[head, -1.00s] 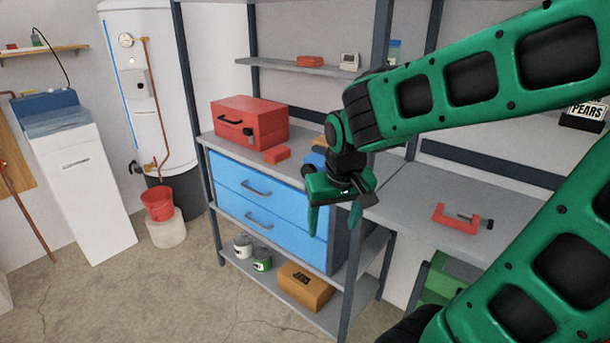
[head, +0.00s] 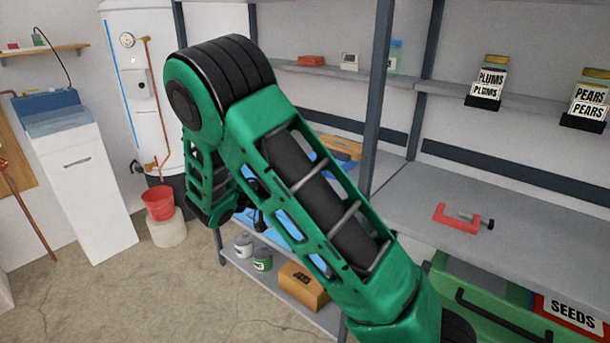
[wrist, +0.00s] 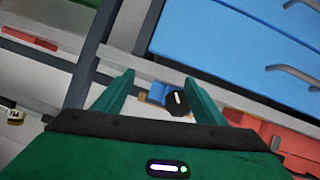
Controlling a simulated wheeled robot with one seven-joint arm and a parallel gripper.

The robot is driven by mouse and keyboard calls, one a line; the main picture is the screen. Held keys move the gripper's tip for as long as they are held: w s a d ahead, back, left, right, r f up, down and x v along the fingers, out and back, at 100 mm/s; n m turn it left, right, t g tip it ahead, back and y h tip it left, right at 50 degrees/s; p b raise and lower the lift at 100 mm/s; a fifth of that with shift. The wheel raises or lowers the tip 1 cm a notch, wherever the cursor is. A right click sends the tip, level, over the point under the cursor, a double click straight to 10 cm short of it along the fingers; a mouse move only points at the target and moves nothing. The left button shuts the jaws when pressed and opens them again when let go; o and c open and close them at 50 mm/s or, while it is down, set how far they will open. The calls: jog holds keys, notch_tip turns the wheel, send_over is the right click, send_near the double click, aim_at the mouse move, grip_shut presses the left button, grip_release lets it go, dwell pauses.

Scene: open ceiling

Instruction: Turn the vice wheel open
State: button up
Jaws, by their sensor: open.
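In the wrist view, a small blue block, seemingly the vice (wrist: 159,92), shows past my fingers. On it is a round black wheel (wrist: 179,102) with a white mark. My gripper (wrist: 159,77) is open and empty, with its two green fingers apart. The wheel appears between them, nearer the right finger; I see no contact. In the head view my arm covers most of the vice, and only a bit of blue (head: 345,169) shows past it on the bench. My fingers are hidden there.
Blue drawers (wrist: 240,45) and the red toolbox (wrist: 275,140) lie close by in the wrist view. A shelf post (head: 378,100) stands right of my arm. A red clamp-like piece (head: 458,218) lies on the right bench (head: 420,190), which is otherwise mostly clear.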

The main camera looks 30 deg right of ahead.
jog(key=w+a+r+m+t+h, duration=0.2)
jog(key=w+a+t+h, duration=0.1)
jog(key=w+a+h, duration=0.2)
jog(key=x, duration=1)
jog(key=shift+d, duration=0.45)
jog(key=c, duration=1)
